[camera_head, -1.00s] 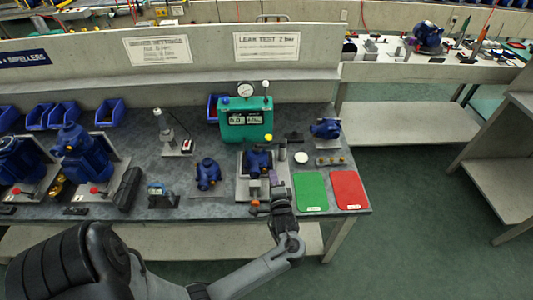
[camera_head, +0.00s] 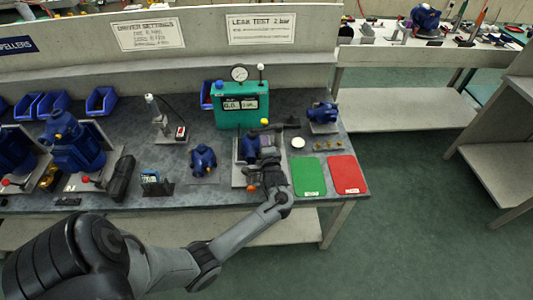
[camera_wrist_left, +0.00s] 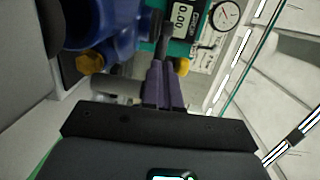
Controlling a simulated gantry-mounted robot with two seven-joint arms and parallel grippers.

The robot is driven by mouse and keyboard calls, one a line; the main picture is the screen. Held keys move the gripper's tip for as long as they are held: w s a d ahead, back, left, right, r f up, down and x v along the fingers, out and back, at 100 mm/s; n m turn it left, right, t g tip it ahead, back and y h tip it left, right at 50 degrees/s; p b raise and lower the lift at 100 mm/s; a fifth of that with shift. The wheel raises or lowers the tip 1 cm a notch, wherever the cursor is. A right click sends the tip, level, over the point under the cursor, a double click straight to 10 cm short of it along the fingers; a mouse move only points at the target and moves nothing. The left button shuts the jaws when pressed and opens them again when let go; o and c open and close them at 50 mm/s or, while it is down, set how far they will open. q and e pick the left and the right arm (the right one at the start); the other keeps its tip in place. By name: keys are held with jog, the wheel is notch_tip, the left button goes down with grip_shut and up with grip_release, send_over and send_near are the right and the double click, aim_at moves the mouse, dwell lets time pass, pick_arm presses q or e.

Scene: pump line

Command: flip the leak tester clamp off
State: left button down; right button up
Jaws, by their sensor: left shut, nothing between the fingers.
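The leak tester (camera_head: 240,108) is a teal box with a dial gauge and digital display at the back of the bench. Its gauge (camera_wrist_left: 225,15) and display show in the left wrist view. In front of it, a blue pump (camera_head: 250,147) sits on a pale fixture plate (camera_head: 238,178). It appears large in the wrist view (camera_wrist_left: 105,25). My left gripper (camera_head: 268,150) is over the fixture's right side. Its purple fingers (camera_wrist_left: 162,70) are shut and empty, close to a dark bar (camera_wrist_left: 166,38). I cannot tell whether they touch, or the clamp's exact position.
A green mat (camera_head: 308,177) and a red mat (camera_head: 347,175) lie to the right. Another blue pump (camera_head: 203,160) stands left of the fixture, and one (camera_head: 322,114) stands behind the mats. A yellow knob (camera_wrist_left: 90,63) is near my fingers.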

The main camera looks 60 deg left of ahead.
aim_at(259, 130)
pick_arm(q)
jog(key=shift+b+x, duration=0.4)
jog(key=shift+x, duration=1.3)
jog(key=shift+a+r+p, duration=0.1)
jog(key=shift+a+p, duration=0.05)
jog(key=shift+p, duration=0.25)
jog(key=shift+s+a+r+p, duration=0.15)
jog(key=shift+a+p, duration=0.45)
jog(key=shift+p, duration=0.4)
jog(key=shift+a, duration=0.45)
jog(key=shift+f, duration=0.3)
jog(key=shift+d, duration=0.2)
